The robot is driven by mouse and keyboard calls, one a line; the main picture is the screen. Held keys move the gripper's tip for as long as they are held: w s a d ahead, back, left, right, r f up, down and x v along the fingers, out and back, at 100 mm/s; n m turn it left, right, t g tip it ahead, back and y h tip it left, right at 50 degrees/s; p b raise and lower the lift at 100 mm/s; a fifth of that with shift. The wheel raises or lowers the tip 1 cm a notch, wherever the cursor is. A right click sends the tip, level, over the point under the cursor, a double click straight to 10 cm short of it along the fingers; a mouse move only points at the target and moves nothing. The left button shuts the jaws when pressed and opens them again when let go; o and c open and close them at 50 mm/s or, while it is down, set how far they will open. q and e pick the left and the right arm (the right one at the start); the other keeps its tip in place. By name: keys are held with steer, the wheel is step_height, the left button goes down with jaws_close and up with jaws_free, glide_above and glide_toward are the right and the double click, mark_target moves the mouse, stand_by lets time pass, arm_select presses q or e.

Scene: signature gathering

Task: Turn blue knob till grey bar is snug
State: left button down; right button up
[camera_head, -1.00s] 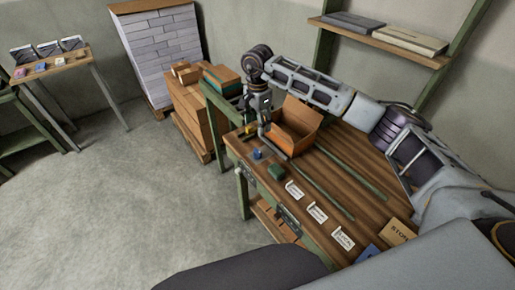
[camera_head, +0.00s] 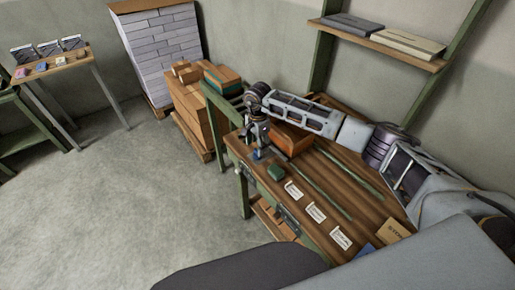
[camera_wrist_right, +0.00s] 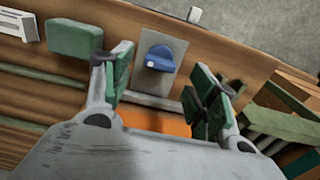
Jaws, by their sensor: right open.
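The blue knob (camera_wrist_right: 160,59) stands on a flat grey plate (camera_wrist_right: 172,46) near the table edge in the right wrist view. In the head view the knob (camera_head: 257,155) shows only as a small blue patch below my right gripper (camera_head: 258,149). My right gripper (camera_wrist_right: 160,76) is open, its green-padded fingers on either side of the knob's line and apart from it. A small light grey piece (camera_wrist_right: 194,14) sits at the table edge beyond the knob. I cannot tell whether it is the grey bar or how snug that bar is. My left gripper is not in view.
A green block (camera_wrist_right: 75,39) lies beside the knob. An orange bin (camera_head: 291,138) stands close behind the gripper. Several white cards, such as one (camera_head: 316,212), lie along the wooden table (camera_head: 318,172). Stacked boxes (camera_head: 187,110) stand beyond its far end.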

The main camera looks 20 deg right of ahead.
steer(key=shift+f, duration=1.6)
steer(key=c, duration=1)
